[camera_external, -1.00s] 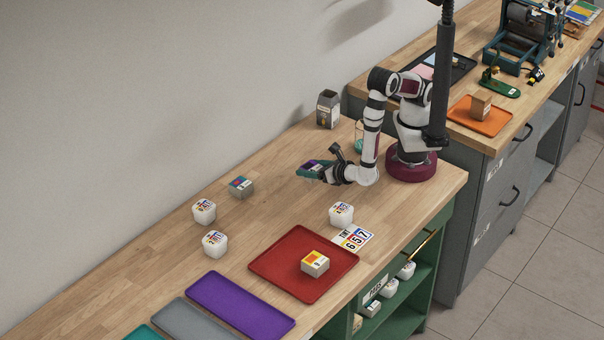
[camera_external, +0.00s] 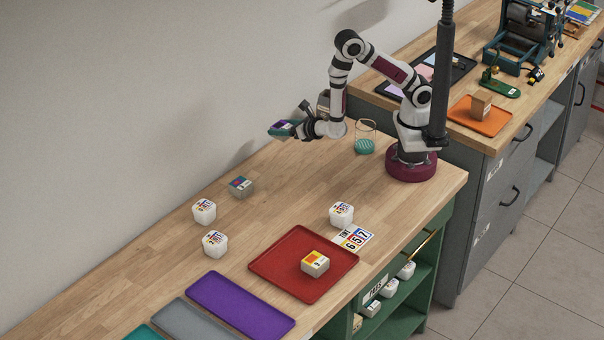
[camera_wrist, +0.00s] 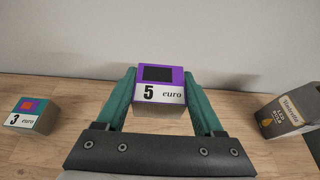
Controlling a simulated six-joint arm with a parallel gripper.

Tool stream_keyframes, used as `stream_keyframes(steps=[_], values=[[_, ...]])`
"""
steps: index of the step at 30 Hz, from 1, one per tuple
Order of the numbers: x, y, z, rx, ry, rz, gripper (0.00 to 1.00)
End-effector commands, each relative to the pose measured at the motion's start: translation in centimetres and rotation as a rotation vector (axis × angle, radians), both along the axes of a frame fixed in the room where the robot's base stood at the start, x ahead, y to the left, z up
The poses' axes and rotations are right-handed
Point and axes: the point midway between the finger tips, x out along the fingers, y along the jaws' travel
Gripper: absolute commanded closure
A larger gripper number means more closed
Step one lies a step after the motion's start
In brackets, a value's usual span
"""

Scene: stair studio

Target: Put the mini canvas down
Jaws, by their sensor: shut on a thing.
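The mini canvas is a small block with a purple and black top and a white "5 euro" label (camera_wrist: 159,93). My gripper (camera_wrist: 160,84) is shut on it, with a teal finger on each side. In the external view my gripper (camera_external: 287,129) holds the mini canvas (camera_external: 288,125) up in the air above the back of the wooden bench, near the wall. It touches nothing but the fingers there. In that view the fingers partly cover the mini canvas.
A "3 euro" block (camera_external: 241,186) and white tubs (camera_external: 204,211) stand on the bench. A red tray (camera_external: 280,283) holds an orange-and-yellow block (camera_external: 315,263). Purple (camera_external: 240,305) and grey (camera_external: 196,322) trays lie in front. A bulb box (camera_wrist: 284,119) stands right in the wrist view. Mid-bench is clear.

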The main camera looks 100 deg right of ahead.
Motion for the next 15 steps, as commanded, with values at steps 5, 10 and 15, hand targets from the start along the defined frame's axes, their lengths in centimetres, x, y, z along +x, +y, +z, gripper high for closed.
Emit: stream_keyframes(steps=[5,10,15], values=[[2.9,4.4,-3.2,0.0,0.0,0.004,0.85],[4.2,6.1,-4.8,-0.001,0.002,0.001,0.85],[4.2,6.2,-8.1,-0.001,0.003,-0.001,0.85]])
